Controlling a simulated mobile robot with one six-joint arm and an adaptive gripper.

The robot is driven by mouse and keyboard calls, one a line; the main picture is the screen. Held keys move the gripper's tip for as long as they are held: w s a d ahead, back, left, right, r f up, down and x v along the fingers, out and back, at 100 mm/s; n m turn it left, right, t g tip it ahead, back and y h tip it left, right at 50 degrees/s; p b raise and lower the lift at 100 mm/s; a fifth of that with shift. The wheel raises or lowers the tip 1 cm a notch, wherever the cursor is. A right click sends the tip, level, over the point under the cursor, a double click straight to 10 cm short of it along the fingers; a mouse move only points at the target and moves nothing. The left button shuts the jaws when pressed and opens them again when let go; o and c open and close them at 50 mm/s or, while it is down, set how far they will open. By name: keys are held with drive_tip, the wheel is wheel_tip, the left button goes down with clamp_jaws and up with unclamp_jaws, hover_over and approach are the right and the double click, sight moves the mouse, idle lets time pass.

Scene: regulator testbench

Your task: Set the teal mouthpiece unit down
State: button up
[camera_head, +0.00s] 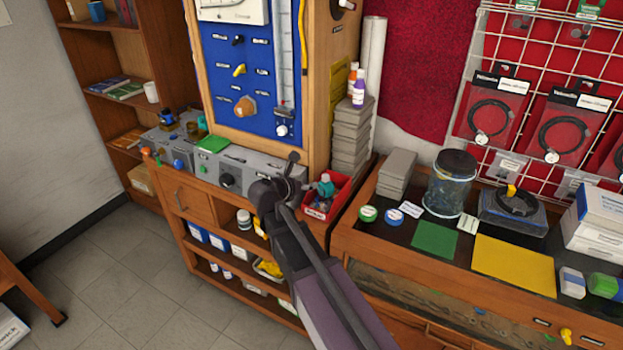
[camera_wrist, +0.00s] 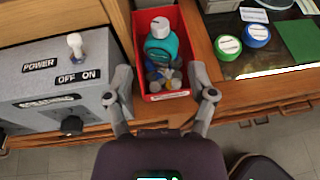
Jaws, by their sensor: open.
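The teal mouthpiece unit (camera_wrist: 163,46) has a white top. It rests in a red bin (camera_wrist: 173,14) among small grey, blue and yellow parts. In the head view the unit (camera_head: 326,187) shows teal in the bin (camera_head: 317,212), right of my gripper (camera_head: 289,177). My gripper (camera_wrist: 162,83) is open. In the wrist view its two fingers stand apart at the near side of the bin, left and right of it, with nothing between them touching both. The lower part of the unit is partly hidden by the small parts.
A grey box (camera_wrist: 60,85) with a power switch stands left of the bin. Green (camera_wrist: 228,46) and blue (camera_wrist: 257,35) round tins lie to the right on the counter. Stacked grey boxes (camera_head: 349,140) stand behind the bin. A glass jar (camera_head: 451,185) stands farther right.

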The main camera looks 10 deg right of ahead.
idle(0.7)
drive_tip(key=s+d+f+m+g+y, duration=0.3)
drive_tip(key=s+m, duration=0.4)
drive_tip(key=m, duration=0.2)
drive_tip(key=s+d+f+m+g+y, duration=0.3)
drive_tip(key=s+f+m, duration=0.1)
drive_tip(key=s+m, duration=0.3)
drive_tip(key=s+d+f+m+g+y, duration=0.3)
drive_tip(key=s+m, duration=0.4)
drive_tip(key=m, duration=0.4)
drive_tip(key=shift+s+f+g, duration=0.3)
drive_tip(key=shift+f+g, duration=0.2)
drive_tip(key=shift+f, duration=0.25)
drive_tip(key=shift+c, duration=1.2)
